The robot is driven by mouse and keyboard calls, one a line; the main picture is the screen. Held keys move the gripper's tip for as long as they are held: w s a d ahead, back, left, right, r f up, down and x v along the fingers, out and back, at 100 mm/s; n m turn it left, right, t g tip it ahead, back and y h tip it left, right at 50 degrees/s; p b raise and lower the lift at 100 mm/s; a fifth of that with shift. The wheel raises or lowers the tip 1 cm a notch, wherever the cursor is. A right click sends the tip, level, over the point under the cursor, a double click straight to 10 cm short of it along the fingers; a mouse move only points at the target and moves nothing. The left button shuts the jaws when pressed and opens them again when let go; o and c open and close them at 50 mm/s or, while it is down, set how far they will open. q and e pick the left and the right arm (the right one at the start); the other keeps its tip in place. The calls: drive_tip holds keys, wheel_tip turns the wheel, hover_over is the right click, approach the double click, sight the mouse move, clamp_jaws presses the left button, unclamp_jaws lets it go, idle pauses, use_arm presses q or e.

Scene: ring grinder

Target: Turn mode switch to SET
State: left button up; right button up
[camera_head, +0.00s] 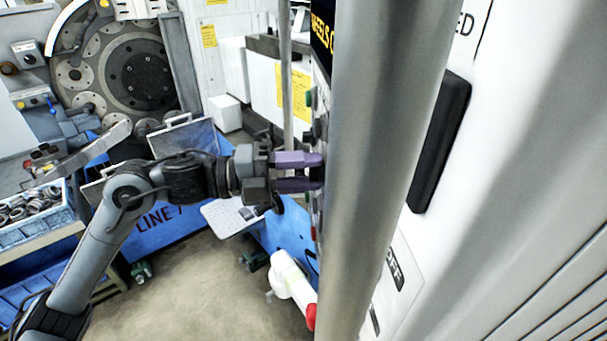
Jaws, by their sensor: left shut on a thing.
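My left gripper (310,172), with purple fingers, reaches from the left to the narrow visible strip of a control panel (320,75). Its two fingertips point right, one above the other, at the panel face. They are closed on a small part there, which I take to be the mode switch. The switch itself is hidden by the fingers and by the edge-on view, so its setting and label cannot be read. My right gripper does not show.
A thick grey post (385,130) stands close in front and covers most of the panel. A green button (309,97) is above the fingers. A white part with a red end (290,277) is below. A blue bin of rings (35,208) stands at left. Bare floor lies below.

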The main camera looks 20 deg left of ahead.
use_arm(q)
drive_tip(key=o, duration=1.1)
drive_tip(key=shift+c, duration=0.2)
drive_tip(key=b+v, duration=0.3)
drive_tip(key=v, duration=0.7)
drive_tip(key=shift+s+a, duration=0.2)
drive_tip(key=shift+a, duration=0.15)
